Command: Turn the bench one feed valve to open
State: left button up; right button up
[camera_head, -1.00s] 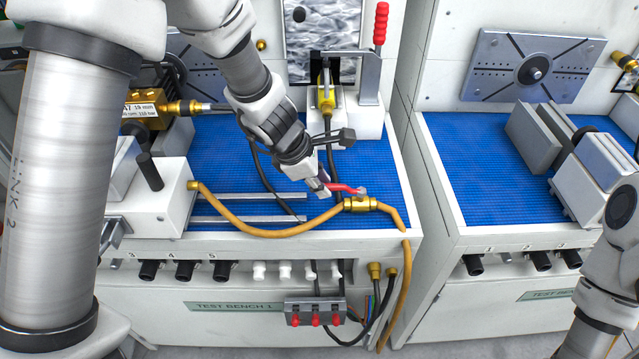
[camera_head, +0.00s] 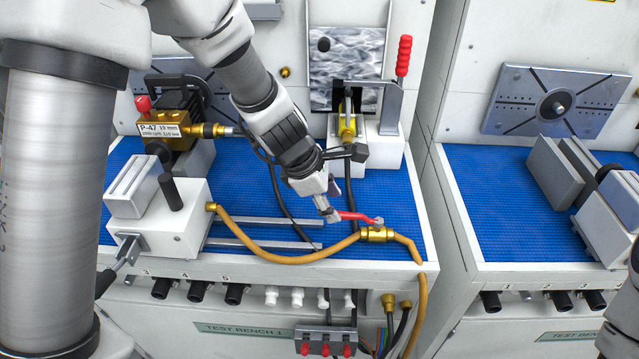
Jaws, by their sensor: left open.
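The bench one feed valve is a brass body (camera_head: 377,235) on the yellow hose, near the front right of the blue mat of test bench 1. Its red lever (camera_head: 357,216) points left from the body, roughly along the hose. My left gripper (camera_head: 333,213) is at the lever's free left end, with its fingers open. The fingertips overlap the lever end in the picture; I cannot tell whether they touch it. My right gripper is out of view; only a part of my right arm shows at the right edge.
A yellow hose (camera_head: 285,258) runs from a white block (camera_head: 165,225) to the valve and down the bench front. A red-handled clamp (camera_head: 402,60) stands behind. A brass pump (camera_head: 170,125) sits at the back left. A second bench (camera_head: 480,200) stands right, across a gap.

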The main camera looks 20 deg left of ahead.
pick_arm(q)
jog(key=v, duration=0.8)
jog(key=shift+f, duration=0.1)
dwell(1.1)
